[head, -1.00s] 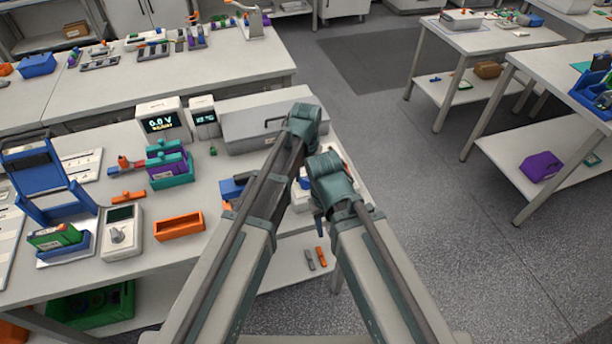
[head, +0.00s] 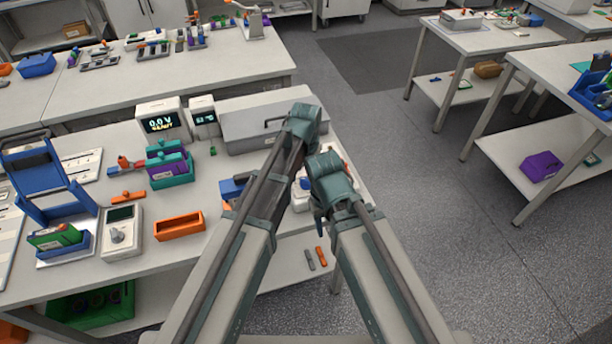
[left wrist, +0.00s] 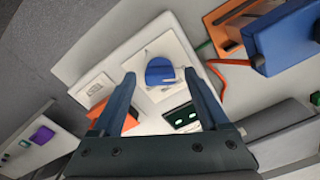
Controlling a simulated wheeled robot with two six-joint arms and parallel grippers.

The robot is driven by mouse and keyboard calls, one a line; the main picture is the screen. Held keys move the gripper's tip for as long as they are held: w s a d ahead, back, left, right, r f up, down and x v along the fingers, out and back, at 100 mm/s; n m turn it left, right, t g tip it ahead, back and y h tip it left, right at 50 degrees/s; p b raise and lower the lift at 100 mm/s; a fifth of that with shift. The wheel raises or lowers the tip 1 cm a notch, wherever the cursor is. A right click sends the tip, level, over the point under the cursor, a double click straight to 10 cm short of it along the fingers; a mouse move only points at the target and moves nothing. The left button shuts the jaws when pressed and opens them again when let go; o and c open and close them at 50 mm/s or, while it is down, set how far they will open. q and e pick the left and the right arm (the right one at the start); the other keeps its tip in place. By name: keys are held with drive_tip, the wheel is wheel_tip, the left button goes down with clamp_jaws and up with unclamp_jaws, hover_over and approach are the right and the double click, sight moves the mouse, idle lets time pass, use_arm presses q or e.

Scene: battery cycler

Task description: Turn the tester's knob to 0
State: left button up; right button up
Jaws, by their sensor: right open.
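A white box with a dark screen and a pale knob (head: 118,235) stands at the front left of the bench in the head view. In the left wrist view, a round blue part (left wrist: 160,72) sits on a white device beside a dark display (left wrist: 183,118) with green marks. I cannot tell which of the two is the tester. My left gripper (left wrist: 159,75) is open, its two fingers on either side of the blue part in the picture; contact is unclear. My right gripper (head: 319,207) is open near the bench's right end, partly hidden by its own wrist.
An orange tray (head: 180,226), purple and teal blocks (head: 170,165) and a blue rack (head: 40,180) stand on the bench. A meter reading near 0.0 V (head: 160,122) and a grey case (head: 262,125) are at the back.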

sight(306, 179)
use_arm(q)
drive_tip(key=shift+r, duration=0.1)
wheel_tip(306, 179, up, 14)
drive_tip(key=p, duration=1.3)
drive_tip(key=shift+f+p, duration=0.2)
drive_tip(key=shift+p, duration=0.2)
drive_tip(key=shift+f, duration=0.1)
drive_tip(key=s+a+f+b, duration=0.3)
drive_tip(key=s+f+b, duration=0.2)
drive_tip(key=s, duration=0.3)
drive_tip(key=s+a+f+m+y+b, duration=0.1)
drive_tip(key=s+a+f+b, duration=0.2)
drive_tip(key=s+f+b, duration=0.3)
drive_tip(key=s, duration=0.2)
drive_tip(key=shift+s+f+m+b, duration=0.2)
drive_tip(key=shift+s+m+b, duration=0.1)
drive_tip(key=shift+s+b, duration=0.1)
